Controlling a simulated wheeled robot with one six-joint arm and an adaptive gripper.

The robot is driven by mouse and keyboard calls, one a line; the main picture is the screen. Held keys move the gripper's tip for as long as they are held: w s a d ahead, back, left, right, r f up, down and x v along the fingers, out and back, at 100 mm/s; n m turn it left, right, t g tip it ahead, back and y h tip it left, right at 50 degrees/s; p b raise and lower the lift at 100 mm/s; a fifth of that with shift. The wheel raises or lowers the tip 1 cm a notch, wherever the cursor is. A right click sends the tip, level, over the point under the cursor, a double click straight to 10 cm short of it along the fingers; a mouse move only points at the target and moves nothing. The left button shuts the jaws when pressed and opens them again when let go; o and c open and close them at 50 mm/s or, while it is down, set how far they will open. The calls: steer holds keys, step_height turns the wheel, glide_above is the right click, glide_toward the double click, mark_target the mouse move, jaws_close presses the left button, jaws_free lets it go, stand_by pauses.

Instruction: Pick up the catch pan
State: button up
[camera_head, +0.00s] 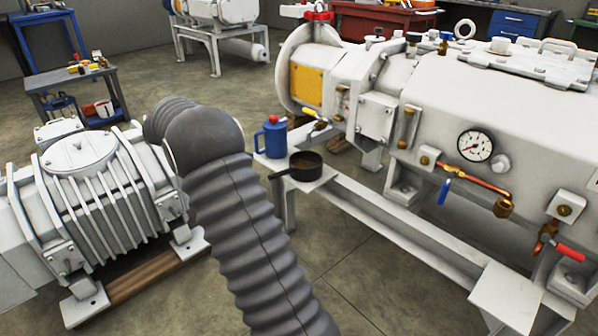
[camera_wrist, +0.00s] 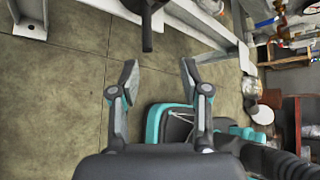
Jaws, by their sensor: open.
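The catch pan (camera_head: 306,165) is a small dark pan with a brownish inside and a handle pointing left. It sits upright on the corner of a white machine frame (camera_head: 310,182) in the head view, beside a blue can (camera_head: 272,138). In the wrist view, a dark handle-like part (camera_wrist: 147,38), apparently the pan's, comes down from the top edge; the rest of the pan is mostly cut off. My gripper (camera_wrist: 158,75) is open and empty, its fingertips apart on either side of the handle's line and short of its end. The gripper does not show in the head view.
A large white machine with a gauge (camera_head: 475,146) and valves stands right of the pan. Bare floor (camera_head: 355,270) lies below the frame.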

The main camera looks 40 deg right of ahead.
mark_target(285, 172)
steer(key=s+d+f, duration=0.1)
steer(key=d+f, duration=0.2)
steer(key=d, duration=0.1)
steer(key=s+d+f+n+h+b, duration=0.1)
steer(key=d+f, duration=0.1)
steer(key=d, duration=0.2)
steer(key=s+d+f+n+g+b, duration=0.1)
steer(key=d+f, duration=0.2)
steer(key=d, duration=0.1)
steer(key=shift+d+f, duration=0.3)
steer(key=shift+d, duration=0.1)
jaws_close()
